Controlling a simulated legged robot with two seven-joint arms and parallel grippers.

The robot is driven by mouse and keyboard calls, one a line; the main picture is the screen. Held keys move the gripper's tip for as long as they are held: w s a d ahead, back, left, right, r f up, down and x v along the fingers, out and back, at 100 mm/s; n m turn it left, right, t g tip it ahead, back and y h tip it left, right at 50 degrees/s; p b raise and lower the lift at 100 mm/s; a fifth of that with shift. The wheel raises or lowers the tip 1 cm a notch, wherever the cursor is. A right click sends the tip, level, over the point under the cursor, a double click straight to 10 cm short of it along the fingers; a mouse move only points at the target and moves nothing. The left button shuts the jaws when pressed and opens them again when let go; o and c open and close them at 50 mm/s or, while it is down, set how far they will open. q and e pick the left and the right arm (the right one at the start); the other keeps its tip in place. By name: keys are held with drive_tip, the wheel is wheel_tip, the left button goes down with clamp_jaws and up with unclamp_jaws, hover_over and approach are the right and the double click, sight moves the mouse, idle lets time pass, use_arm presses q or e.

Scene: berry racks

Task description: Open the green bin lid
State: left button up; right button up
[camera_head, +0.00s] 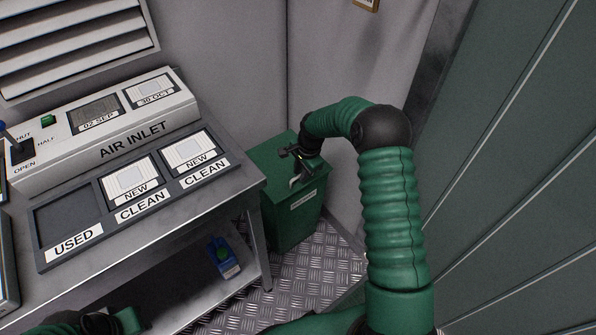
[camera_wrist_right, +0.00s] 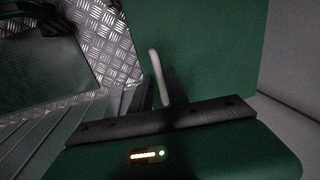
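The green bin (camera_head: 293,218) stands on the floor beyond the right end of the metal table, its lid (camera_head: 268,158) down on top. A pale handle (camera_head: 296,181) is at the lid's front edge. My right gripper (camera_head: 298,166) is over the lid, close to the handle. In the right wrist view the pale handle (camera_wrist_right: 158,78) shows between the dark fingers of my right gripper (camera_wrist_right: 150,92), beside one finger; a gap shows on its other side, and contact is unclear. My left gripper (camera_head: 100,323) is partly in view at the bottom left; its fingers are not clear.
The metal table (camera_head: 245,183) carries the air inlet panel (camera_head: 130,137) and a filter tray (camera_head: 75,205). Grey walls stand close behind and right of the bin. Checker-plate floor (camera_head: 315,285) is bare in front.

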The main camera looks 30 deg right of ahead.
clamp_jaws()
drive_tip(key=shift+d, duration=0.15)
idle(0.9)
